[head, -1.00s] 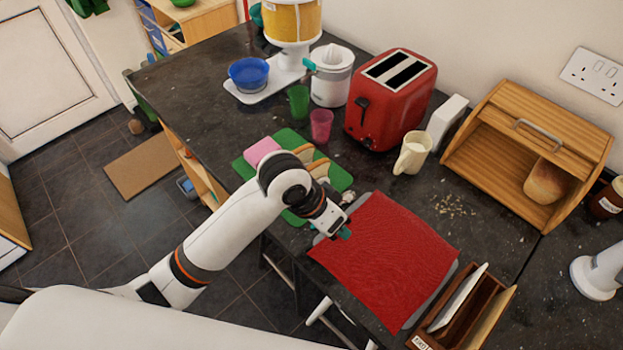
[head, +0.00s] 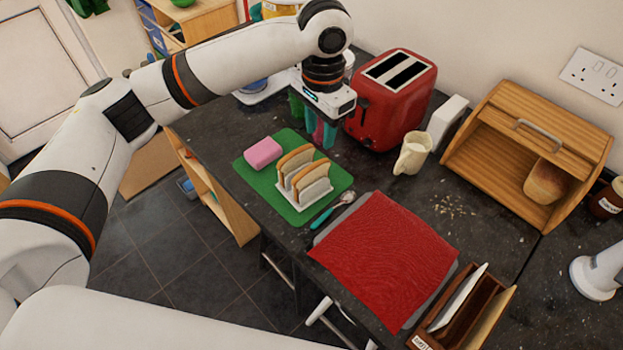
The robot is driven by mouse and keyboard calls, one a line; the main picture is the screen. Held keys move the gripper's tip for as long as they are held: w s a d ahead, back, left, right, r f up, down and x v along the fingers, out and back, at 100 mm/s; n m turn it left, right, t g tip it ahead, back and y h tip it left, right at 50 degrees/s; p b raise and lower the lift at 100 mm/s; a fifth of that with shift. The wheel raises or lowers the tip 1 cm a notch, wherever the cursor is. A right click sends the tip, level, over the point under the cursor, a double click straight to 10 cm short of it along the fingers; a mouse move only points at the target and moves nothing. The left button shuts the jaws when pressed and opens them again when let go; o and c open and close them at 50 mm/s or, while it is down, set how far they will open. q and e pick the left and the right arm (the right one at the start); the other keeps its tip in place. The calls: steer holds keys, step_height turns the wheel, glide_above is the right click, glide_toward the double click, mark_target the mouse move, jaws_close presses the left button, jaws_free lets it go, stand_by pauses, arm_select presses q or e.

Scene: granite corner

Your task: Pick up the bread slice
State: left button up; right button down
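Two bread slices stand upright in a light-coloured rack (head: 318,190) on a green mat (head: 258,180). One slice (head: 295,158) is toward the back left, the other (head: 311,174) toward the front right. My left gripper (head: 320,134) points down beyond the rack, beside the toaster, with its teal fingers apart. My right gripper is not in view.
A red toaster (head: 391,101) stands just right of my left gripper, with a cream jug (head: 412,153) beside it. A pink block (head: 262,153) lies on the mat. A wooden bread bin (head: 562,105) stands at right.

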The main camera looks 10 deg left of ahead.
arm_select(q)
steer(key=p, duration=0.2)
glide_above(312, 167)
steer(key=d, duration=0.1)
step_height(312, 167, down, 6)
steer(key=shift+w+a+f, duration=0.1)
steer(key=shift+f, duration=0.5)
steer(key=f+p, duration=0.1)
steer(key=a+f, duration=0.1)
steer(key=f, duration=0.1)
steer(key=shift+f+p, duration=0.3)
steer(key=shift+p, duration=0.1)
steer(key=shift+f, duration=0.4)
steer(key=shift+d, duration=0.1)
jaws_close()
